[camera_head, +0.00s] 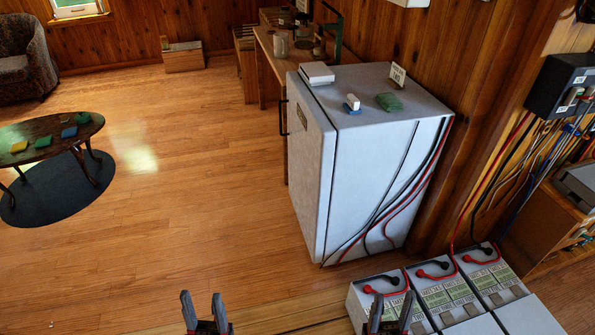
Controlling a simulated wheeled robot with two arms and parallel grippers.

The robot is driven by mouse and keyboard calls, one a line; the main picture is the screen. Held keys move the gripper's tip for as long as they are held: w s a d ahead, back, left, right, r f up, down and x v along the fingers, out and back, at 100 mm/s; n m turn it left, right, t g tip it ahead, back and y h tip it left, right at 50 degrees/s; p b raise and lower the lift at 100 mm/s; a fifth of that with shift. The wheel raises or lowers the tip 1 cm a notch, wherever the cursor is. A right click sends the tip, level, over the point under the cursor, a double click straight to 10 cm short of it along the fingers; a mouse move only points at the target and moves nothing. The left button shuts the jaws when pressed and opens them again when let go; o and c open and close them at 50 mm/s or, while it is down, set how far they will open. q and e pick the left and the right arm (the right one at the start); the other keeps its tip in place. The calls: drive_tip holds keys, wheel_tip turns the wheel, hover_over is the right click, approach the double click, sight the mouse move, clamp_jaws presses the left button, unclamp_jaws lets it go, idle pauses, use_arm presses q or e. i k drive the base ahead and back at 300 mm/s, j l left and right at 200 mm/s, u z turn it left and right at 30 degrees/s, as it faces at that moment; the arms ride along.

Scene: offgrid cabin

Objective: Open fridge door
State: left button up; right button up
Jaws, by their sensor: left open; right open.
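The fridge (375,165) is a light grey box standing against the wooden wall right of centre. Its door (311,165) faces left and appears closed. A dark handle (284,118) sits on the door's far upper edge. My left gripper (203,300) is at the bottom edge, open and empty, its fingers pointing up. My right gripper (391,302) is at the bottom edge in front of the battery boxes, open, with nothing seen between its fingers. Both grippers are well apart from the fridge.
Battery boxes (438,292) with red and black cables stand at the lower right, close to the fridge. A wooden desk (264,45) stands behind the fridge. An oval table (72,133) is at the left. The wood floor (190,190) left of the door is clear.

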sight(311, 136)
drive_tip(key=i+j+z, duration=0.1)
drive_tip(key=i+z, duration=0.2)
drive_tip(key=z, duration=0.15)
drive_tip(key=i+j+z, duration=0.25)
drive_tip(key=z, duration=0.2)
drive_tip(key=i+j, duration=0.3)
drive_tip(key=i+j+z, duration=0.15)
drive_tip(key=i+j, duration=0.2)
drive_tip(key=j, duration=0.15)
drive_tip(key=i+j, duration=0.3)
drive_tip(key=i+j+z, duration=0.1)
drive_tip(key=i+j, duration=0.15)
drive_tip(key=j, duration=0.3)
